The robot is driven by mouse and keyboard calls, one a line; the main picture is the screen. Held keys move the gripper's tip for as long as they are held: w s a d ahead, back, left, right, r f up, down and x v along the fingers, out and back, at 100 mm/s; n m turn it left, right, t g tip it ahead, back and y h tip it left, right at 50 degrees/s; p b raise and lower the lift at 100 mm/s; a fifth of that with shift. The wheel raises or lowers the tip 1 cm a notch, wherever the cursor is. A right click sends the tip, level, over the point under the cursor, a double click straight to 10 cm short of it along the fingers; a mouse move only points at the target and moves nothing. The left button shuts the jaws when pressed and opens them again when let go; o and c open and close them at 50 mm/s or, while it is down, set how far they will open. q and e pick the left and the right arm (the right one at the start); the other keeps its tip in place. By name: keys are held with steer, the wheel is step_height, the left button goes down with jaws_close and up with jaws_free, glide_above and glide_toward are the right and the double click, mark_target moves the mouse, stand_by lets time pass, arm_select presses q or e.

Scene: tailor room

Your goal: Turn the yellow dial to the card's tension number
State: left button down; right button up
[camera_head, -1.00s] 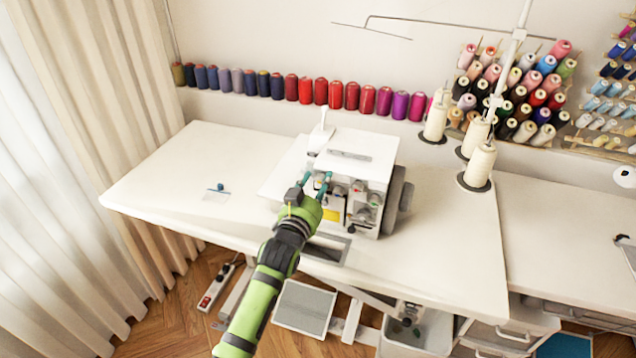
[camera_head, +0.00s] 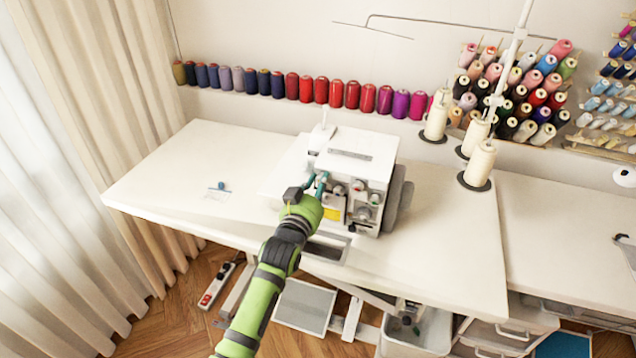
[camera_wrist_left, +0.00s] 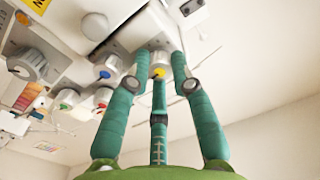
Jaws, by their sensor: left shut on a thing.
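My left gripper (camera_head: 318,182) is at the front left of the white sewing machine (camera_head: 358,160). In the left wrist view its teal fingers (camera_wrist_left: 158,75) are shut around the light grey dial with a yellow centre (camera_wrist_left: 159,60). The number it is set to cannot be read. Dials with blue (camera_wrist_left: 106,72), green (camera_wrist_left: 66,100) and red (camera_wrist_left: 102,97) centres sit beside it. A small pale card (camera_head: 216,194) with a blue item on it lies on the table left of the machine; its writing is too small to read. My right gripper is not in view.
The white table (camera_head: 160,185) is mostly clear left of the machine. Cream thread cones (camera_head: 478,165) stand on its right side. A row of coloured spools (camera_head: 320,90) runs along the wall behind.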

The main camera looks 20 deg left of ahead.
arm_select(q)
steer(key=shift+w+r+n+p, duration=0.15)
steer(key=shift+n+p, duration=0.1)
steer(key=shift+n, duration=0.5)
steer(key=shift+s+r+n+p, duration=0.1)
steer(key=shift+r+n+p, duration=0.1)
steer(key=shift+n, duration=0.5)
steer(key=shift+w+r+n+p, duration=0.1)
steer(key=shift+n+p, duration=0.15)
steer(key=shift+n, duration=0.5)
steer(key=shift+a, duration=0.1)
steer(key=c, duration=1.1)
jaws_free()
steer(key=shift+f, duration=0.15)
steer(key=s, duration=1.2)
steer(key=shift+s+a, duration=0.1)
steer(key=shift+a, duration=0.05)
